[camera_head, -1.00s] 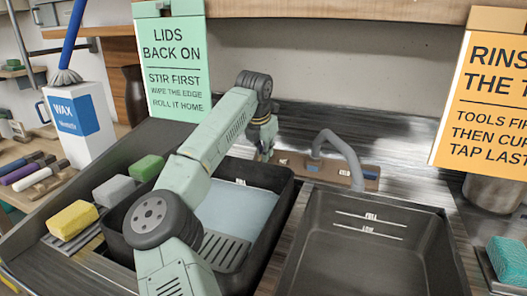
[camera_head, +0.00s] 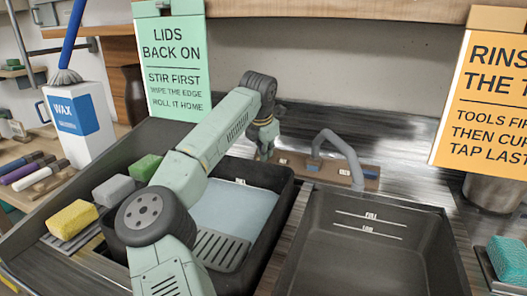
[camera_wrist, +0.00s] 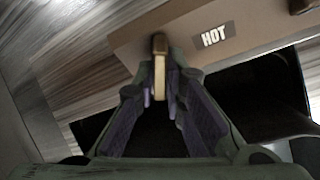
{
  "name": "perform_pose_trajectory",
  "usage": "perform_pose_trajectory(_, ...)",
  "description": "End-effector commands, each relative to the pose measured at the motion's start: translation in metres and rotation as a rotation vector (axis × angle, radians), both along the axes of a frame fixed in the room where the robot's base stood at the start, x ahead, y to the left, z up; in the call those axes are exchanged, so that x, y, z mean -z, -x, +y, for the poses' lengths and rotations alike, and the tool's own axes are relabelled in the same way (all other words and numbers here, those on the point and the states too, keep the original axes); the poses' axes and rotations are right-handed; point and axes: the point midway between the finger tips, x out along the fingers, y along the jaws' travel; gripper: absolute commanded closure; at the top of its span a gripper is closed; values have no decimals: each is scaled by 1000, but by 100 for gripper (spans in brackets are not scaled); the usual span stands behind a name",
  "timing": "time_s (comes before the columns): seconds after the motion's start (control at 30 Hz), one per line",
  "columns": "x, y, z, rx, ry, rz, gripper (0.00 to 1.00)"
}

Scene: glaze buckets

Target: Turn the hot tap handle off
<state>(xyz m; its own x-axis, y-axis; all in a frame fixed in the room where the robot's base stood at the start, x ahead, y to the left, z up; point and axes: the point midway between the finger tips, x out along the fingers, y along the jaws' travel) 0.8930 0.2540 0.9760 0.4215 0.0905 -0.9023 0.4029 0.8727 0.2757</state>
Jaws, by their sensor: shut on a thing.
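The hot tap handle (camera_wrist: 160,75) is a narrow brass-coloured lever in the wrist view, beside the HOT label (camera_wrist: 215,36) on a brown tap board (camera_wrist: 150,30). My gripper (camera_wrist: 162,85) has its two fingers closed in on the lever from both sides. In the head view my gripper (camera_head: 265,152) is at the left end of the tap board (camera_head: 310,172), mostly hidden behind my wrist, and the handle cannot be made out there. The grey curved spout (camera_head: 345,155) rises from the board to the right of my gripper.
A black basin (camera_head: 285,205) with pale blue water (camera_head: 235,208) lies under my arm. An empty dark basin (camera_head: 350,260) is to the right. Sponges (camera_head: 72,220) line the left edge. A green sign (camera_head: 172,60) and an orange sign (camera_head: 485,100) hang in front of the wall.

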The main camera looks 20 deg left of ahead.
Motion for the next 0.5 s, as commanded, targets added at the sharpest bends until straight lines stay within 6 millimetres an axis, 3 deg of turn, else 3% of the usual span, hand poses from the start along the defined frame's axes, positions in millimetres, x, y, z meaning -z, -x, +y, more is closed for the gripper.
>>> perform_pose_trajectory(0.5, 3, 2, -2, 391, -292, -10, 100)
